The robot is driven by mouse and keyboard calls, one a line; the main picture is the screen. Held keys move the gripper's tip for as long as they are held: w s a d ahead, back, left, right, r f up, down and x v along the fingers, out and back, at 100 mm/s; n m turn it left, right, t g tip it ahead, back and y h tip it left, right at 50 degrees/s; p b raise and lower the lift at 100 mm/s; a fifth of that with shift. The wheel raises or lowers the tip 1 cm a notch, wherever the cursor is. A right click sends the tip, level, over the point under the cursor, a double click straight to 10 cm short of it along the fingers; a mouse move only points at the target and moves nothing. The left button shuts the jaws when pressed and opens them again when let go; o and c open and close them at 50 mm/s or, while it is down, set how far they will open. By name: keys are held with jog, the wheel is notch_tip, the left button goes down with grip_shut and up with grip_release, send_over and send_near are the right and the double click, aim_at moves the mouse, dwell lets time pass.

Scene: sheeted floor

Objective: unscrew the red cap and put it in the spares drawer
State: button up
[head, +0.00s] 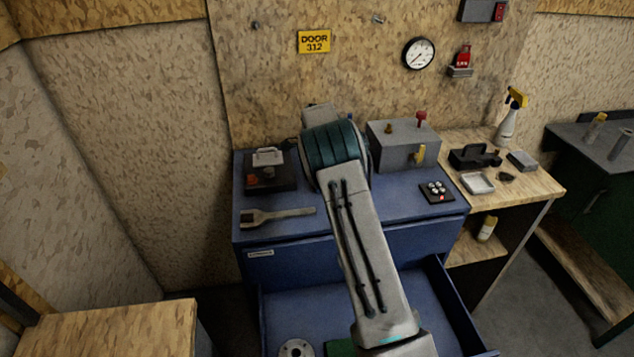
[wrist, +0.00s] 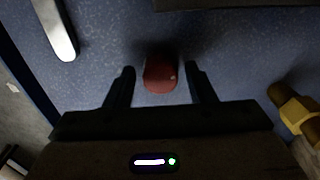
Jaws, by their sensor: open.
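In the wrist view a round red cap (wrist: 160,75) shows against the blue speckled bench top, between the two fingers of my gripper (wrist: 160,70). The fingers are open, with a gap on each side of the cap. I cannot tell whether the cap sits on a fitting or lies loose. In the head view my arm hides the cap and the gripper. A blue drawer (head: 443,300) stands open under the bench top. It holds a grey metal disc and something green. A small white label (head: 260,253) on the bench front is too small to read.
A brush (head: 278,215) lies at the bench's left; its handle (wrist: 55,30) shows in the wrist view. A yellow fitting (wrist: 297,113) is right of my gripper.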

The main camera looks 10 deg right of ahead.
jog(key=c, duration=1)
jog(key=n, duration=0.5)
jog(key=shift+b, duration=0.4)
jog(key=n, duration=1)
jog(key=shift+n+b, duration=0.3)
jog(key=n, duration=0.4)
